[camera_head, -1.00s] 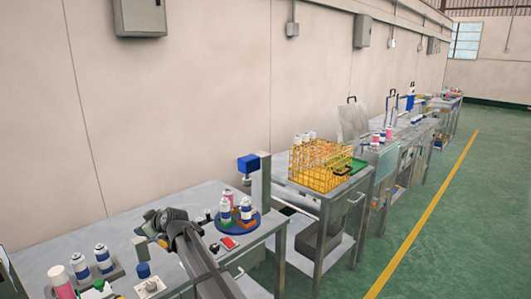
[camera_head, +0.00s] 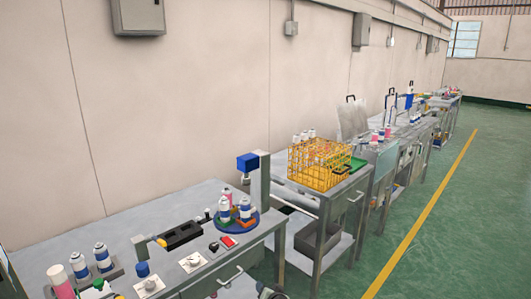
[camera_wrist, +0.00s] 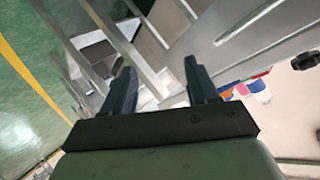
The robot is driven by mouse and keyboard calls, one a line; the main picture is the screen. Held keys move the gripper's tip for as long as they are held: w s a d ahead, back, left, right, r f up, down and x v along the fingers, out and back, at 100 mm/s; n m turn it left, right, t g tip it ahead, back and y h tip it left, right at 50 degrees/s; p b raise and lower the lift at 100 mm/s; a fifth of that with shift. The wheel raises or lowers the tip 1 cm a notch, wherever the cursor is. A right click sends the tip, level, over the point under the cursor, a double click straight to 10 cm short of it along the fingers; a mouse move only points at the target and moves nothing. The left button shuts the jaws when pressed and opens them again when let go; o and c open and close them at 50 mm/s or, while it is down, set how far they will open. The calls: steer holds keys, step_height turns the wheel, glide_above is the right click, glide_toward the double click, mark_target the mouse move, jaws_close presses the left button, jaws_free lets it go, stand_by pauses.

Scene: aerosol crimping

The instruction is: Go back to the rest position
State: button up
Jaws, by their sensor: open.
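My gripper (camera_wrist: 160,88) shows in the wrist view with its two dark fingers spread wide apart and nothing between them. It points toward grey metal table framing and the green floor, touching nothing that I can see. In the head view the gripper is out of the picture; only a small part of my arm shows at the bottom edge, in front of the near table.
The near table (camera_head: 215,268) holds a blue turntable (camera_head: 236,222) with several cans, a black block (camera_head: 180,235), and cans in a grey holder (camera_head: 113,270) at left. A yellow wire basket (camera_head: 320,165) stands on the second table. Green floor (camera_head: 430,260) is open at right.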

steer(key=s+d+f+n+g, duration=0.1)
steer(key=s+d+f+g, duration=0.2)
steer(key=s+f, duration=0.5)
steer(key=s+d+f+g+h, duration=0.1)
steer(key=s+d+f+g, duration=0.25)
steer(key=s+f, duration=0.45)
steer(key=s+d+f+n+g, duration=0.1)
steer(key=s+d+f+g, duration=0.15)
steer(key=s+f, duration=0.55)
steer(key=s+d+f+g+h, duration=0.1)
steer(key=s+d+g, duration=0.1)
steer(key=s, duration=0.6)
steer(key=s+d+f+g, duration=0.1)
steer(key=s+d+g, duration=0.2)
steer(key=s, duration=0.6)
steer(key=s+d+f+n+g+h, duration=0.1)
steer(key=s+g, duration=0.3)
steer(key=s, duration=0.5)
steer(key=shift+d+f+g+h, duration=0.3)
steer(key=shift+d+g, duration=0.1)
steer(key=shift+d, duration=0.3)
